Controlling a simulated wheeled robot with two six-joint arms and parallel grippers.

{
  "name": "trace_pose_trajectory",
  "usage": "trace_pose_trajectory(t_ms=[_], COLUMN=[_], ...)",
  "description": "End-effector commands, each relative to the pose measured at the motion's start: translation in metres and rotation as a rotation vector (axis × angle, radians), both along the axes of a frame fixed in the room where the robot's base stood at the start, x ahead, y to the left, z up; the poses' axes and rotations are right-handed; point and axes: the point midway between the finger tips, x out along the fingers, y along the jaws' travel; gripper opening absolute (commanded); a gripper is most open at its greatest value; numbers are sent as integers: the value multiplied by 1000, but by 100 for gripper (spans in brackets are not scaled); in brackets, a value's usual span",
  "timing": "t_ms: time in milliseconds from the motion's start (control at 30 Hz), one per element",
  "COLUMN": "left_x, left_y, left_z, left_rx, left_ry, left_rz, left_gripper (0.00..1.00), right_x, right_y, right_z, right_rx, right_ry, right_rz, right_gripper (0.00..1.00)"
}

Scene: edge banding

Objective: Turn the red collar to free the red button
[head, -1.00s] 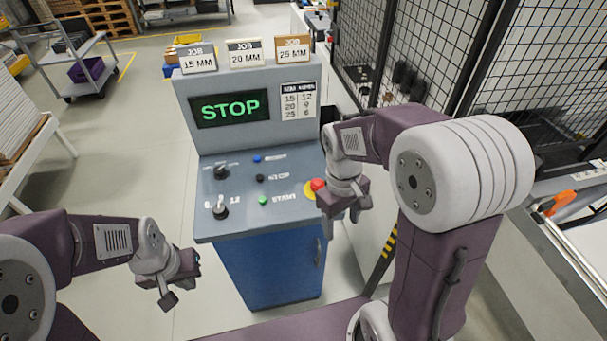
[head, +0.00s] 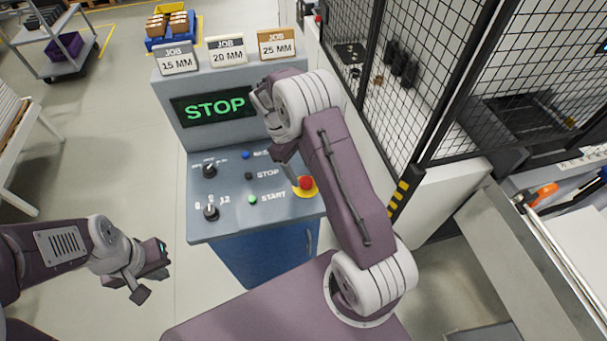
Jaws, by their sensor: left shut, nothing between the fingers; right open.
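The red button (head: 306,182) sits on a yellow round base (head: 304,193) at the right edge of the blue-grey control console (head: 232,228). A separate red collar is too small to tell from the button. My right gripper (head: 287,165) is mostly hidden behind my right arm. The part that shows is just left of the button, and I cannot see contact. It is open. My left gripper (head: 152,280) is shut and empty, left of the console and away from it.
The console has a green STOP display (head: 213,106), two black knobs and blue, black and green buttons (head: 252,199). Job cards (head: 227,51) stand on top. A black mesh fence (head: 400,75) rises at the right.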

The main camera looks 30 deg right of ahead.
Motion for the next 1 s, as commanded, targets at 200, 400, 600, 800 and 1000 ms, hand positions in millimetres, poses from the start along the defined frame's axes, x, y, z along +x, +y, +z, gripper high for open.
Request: trace_pose_trajectory(t_ms=[200, 400, 600, 800, 1000], left_x=[0, 0, 0, 0, 0], left_y=[0, 0, 0, 0, 0], left_z=[10, 10, 9, 10, 11], left_rx=[0, 0, 0, 0, 0], left_ry=[0, 0, 0, 0, 0], left_rz=[0, 0, 0, 0, 0], left_gripper=[0, 0, 0, 0, 0], right_x=[-10, -11, -11, -10, -11], right_y=[-6, -6, -6, -6, -7], right_z=[-25, -30, -30, -30, -29], right_rx=[0, 1, 1, 0, 0], right_ry=[0, -2, -2, -2, -1], right_rz=[-1, -1, -1, -3, -48], right_gripper=[60, 60, 30, 0, 0])
